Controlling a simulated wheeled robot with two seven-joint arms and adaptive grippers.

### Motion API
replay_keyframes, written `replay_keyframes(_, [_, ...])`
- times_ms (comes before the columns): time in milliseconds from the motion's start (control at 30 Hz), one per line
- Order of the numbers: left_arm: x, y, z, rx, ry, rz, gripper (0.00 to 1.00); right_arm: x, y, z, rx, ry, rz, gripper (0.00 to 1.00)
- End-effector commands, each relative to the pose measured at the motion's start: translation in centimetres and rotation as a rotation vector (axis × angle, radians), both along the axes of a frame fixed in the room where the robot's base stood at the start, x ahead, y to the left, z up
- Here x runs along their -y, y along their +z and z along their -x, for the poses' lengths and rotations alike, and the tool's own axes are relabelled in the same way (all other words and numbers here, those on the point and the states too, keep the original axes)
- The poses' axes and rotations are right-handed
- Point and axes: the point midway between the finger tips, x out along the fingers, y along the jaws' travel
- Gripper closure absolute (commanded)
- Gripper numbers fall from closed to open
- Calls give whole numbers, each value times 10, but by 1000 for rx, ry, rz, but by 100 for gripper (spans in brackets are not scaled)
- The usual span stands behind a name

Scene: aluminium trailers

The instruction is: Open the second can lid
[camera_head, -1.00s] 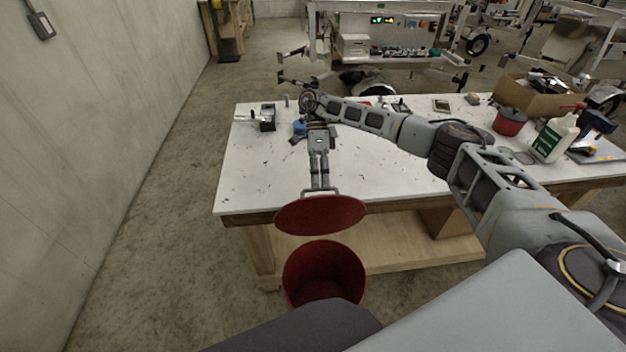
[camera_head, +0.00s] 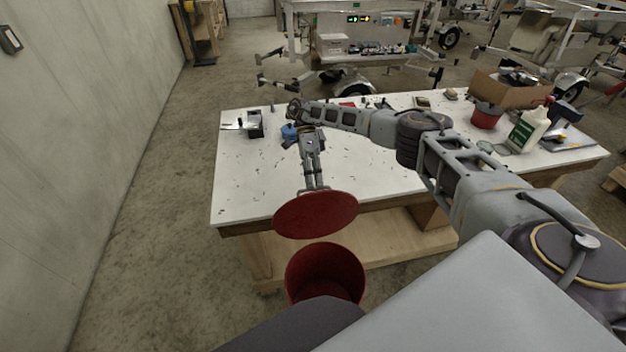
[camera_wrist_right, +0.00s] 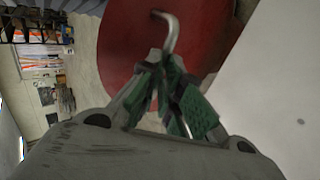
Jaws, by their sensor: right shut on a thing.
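A red can (camera_head: 325,274) stands on the floor in front of the workbench, its mouth open and its inside visible. Its round red lid (camera_head: 315,214) is above the can and apart from the rim, tilted. My right gripper (camera_head: 316,187) is shut on the lid's handle at the lid's far edge, over the front edge of the bench. In the right wrist view the fingers (camera_wrist_right: 172,85) close around the bent metal handle (camera_wrist_right: 170,32), with the red lid (camera_wrist_right: 125,40) behind. My left gripper is not in view.
The white workbench (camera_head: 250,185) lies just behind the lid. On it are a blue item (camera_head: 289,131), a dark box (camera_head: 255,124), a red pot (camera_head: 486,116), a white bottle (camera_head: 527,128) and a cardboard box (camera_head: 510,90). A wall (camera_head: 80,150) stands at left, with bare floor between.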

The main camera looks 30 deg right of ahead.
Motion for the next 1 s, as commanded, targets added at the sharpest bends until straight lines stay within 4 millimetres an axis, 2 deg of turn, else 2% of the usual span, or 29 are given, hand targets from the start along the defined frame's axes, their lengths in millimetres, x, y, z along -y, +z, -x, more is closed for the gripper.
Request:
replay_keyframes(33, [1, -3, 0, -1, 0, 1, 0, -4, -25, 8, -7, 9, 9, 100])
replay_keyframes(200, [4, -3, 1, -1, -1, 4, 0, -4, -25, 8, -7, 10, 10, 100])
replay_keyframes(233, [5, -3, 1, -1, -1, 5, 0, -4, -25, 8, -7, 10, 10, 92])
replay_keyframes(400, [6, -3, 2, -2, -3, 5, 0, -4, -24, 8, -8, 8, 10, 70])
replay_keyframes(500, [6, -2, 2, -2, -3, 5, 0, -3, -24, 8, -9, 6, 11, 64])
replay_keyframes(1000, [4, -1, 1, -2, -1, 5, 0, -2, -23, 7, -9, -1, 13, 68])
